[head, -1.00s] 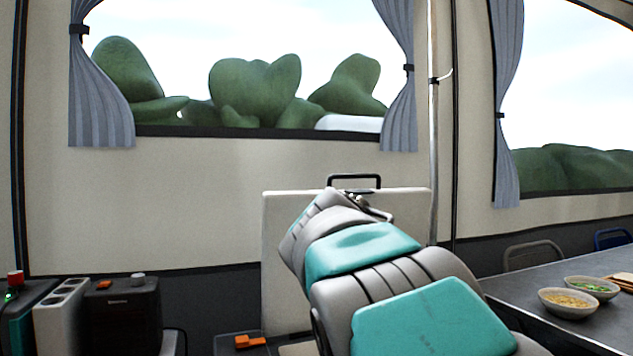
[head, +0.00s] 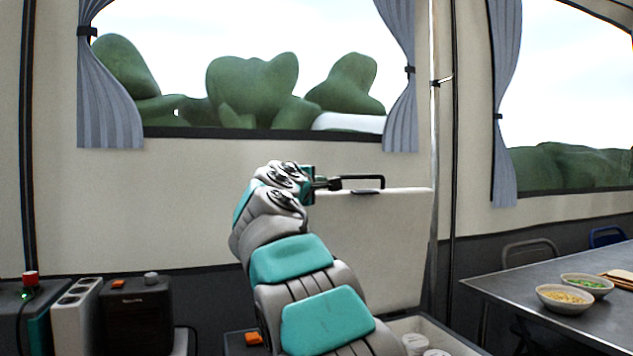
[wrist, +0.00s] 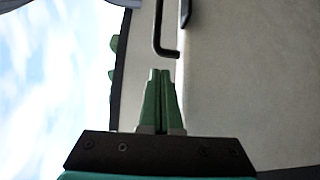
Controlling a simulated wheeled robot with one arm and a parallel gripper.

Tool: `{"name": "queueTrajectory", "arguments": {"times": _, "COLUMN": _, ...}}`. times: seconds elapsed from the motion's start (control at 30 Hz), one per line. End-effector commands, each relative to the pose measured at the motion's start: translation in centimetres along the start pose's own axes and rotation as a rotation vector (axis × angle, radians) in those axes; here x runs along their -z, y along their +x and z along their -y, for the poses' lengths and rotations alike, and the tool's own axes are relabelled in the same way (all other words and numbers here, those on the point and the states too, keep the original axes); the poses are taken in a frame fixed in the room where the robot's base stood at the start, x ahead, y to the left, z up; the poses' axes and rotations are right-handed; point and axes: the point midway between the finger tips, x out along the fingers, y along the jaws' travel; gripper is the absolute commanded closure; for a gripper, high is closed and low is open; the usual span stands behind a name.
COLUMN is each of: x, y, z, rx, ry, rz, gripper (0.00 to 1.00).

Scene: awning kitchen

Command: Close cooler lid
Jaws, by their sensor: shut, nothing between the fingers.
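The cooler lid (head: 375,245) is a pale panel standing upright, open, behind the cooler box (head: 440,335). A black handle (head: 362,178) is on its top edge. My gripper (head: 335,184) is at the lid's top edge, by the left end of the handle. In the wrist view, the closed green fingertips (wrist: 160,73) point at the black handle (wrist: 160,40), close to its bend. I cannot tell whether they touch it. The lid also fills the right of the wrist view (wrist: 250,80). My arm hides the lid's lower left and part of the box.
Pale round containers (head: 416,343) are inside the cooler. A dark table (head: 500,285) with two bowls (head: 564,299) is on the right. Black and white appliances (head: 137,310) stand at the left. A thin pole (head: 435,130) rises behind the lid's right edge.

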Motion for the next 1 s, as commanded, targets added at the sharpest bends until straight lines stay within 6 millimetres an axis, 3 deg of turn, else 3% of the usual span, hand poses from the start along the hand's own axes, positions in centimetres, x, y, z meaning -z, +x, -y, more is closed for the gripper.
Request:
{"name": "queueTrajectory", "arguments": {"times": 0.4, "x": 0.0, "y": 4.5, "z": -0.1, "rx": 0.001, "ry": 0.002, "rz": 0.000, "gripper": 1.00}}
{"name": "queueTrajectory", "arguments": {"times": 1.0, "x": -0.1, "y": 5.2, "z": 0.1, "rx": 0.000, "ry": 0.001, "rz": 0.002, "gripper": 1.00}}
